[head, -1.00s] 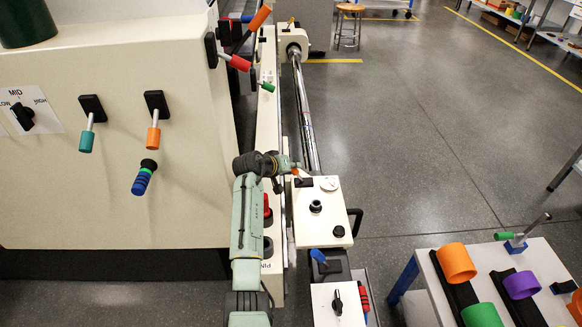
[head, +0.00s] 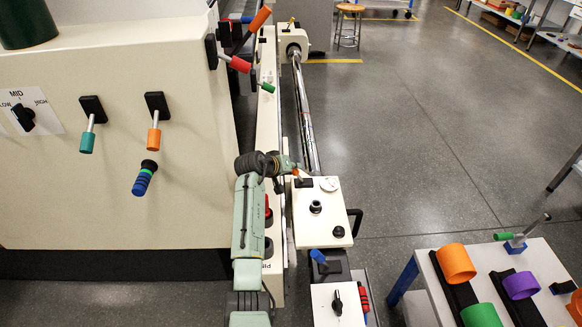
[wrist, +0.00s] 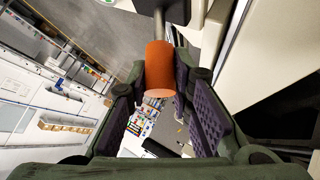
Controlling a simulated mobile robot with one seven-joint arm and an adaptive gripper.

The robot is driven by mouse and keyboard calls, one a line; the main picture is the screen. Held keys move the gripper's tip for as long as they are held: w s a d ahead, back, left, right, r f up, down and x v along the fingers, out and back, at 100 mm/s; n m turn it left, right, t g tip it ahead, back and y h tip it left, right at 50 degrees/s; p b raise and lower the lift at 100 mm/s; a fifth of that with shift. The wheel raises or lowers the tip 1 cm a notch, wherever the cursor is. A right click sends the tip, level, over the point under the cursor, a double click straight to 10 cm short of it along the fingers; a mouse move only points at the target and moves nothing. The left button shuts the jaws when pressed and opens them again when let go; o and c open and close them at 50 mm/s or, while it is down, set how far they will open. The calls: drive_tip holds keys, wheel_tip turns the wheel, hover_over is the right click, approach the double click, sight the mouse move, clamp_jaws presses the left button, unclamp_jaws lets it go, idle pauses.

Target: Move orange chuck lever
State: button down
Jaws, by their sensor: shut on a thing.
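My gripper (head: 288,166) is shut on the orange lever (head: 295,172), on the white carriage box at the centre of the head view. In the wrist view the orange grip (wrist: 165,70) is a cylinder on a grey metal stem, between the purple pads of my gripper (wrist: 168,95). The stem runs to a black mount (head: 304,183) on the box. My gripper hides part of the grip in the head view. Another orange-handled lever (head: 154,138) hangs on the machine's front panel, and a third (head: 259,17) points up at the panel's right end.
A green lever (head: 87,142), a blue-banded lever (head: 144,180) and a red one (head: 238,64) are on the white machine. A long metal bar (head: 305,110) runs back behind the carriage. A table (head: 428,290) with coloured rings stands front right. Open floor lies right of the bar.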

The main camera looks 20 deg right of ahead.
drive_tip(key=d+y+p, duration=0.1)
drive_tip(key=d+r+m+p, duration=0.1)
drive_tip(key=p, duration=0.1)
drive_tip(key=shift+s+r+y, duration=0.2)
drive_tip(key=shift+s+y, duration=0.1)
drive_tip(key=shift+y, duration=0.1)
drive_tip(key=shift+s+d+r+m+t+y+p, duration=0.1)
drive_tip(key=shift+s+d+m+t+y+p, duration=0.15)
drive_tip(key=shift+d+y+p, duration=0.5)
drive_tip(key=d+y, duration=0.1)
drive_tip(key=d+m+y, duration=0.1)
drive_tip(key=d+t+y+p, duration=0.1)
drive_tip(key=shift+s+d+f+m+y, duration=0.1)
drive_tip(key=shift+s+f+m+y, duration=0.2)
drive_tip(key=shift+s, duration=0.1)
drive_tip(key=shift+s+d+f+m+t+y+b, duration=0.15)
drive_tip(key=shift+d+f+m+t+y+b, duration=0.15)
drive_tip(key=shift+d+y+b, duration=0.3)
drive_tip(key=shift+s+d+f+m+t+y+b, duration=0.15)
drive_tip(key=shift+d+f+m+y+b, duration=0.1)
drive_tip(key=shift+d+y, duration=0.4)
drive_tip(key=shift+a, duration=0.1)
drive_tip(key=c, duration=1.5)
unclamp_jaws()
drive_tip(key=shift+o, duration=0.4)
drive_tip(key=shift+a, duration=0.1)
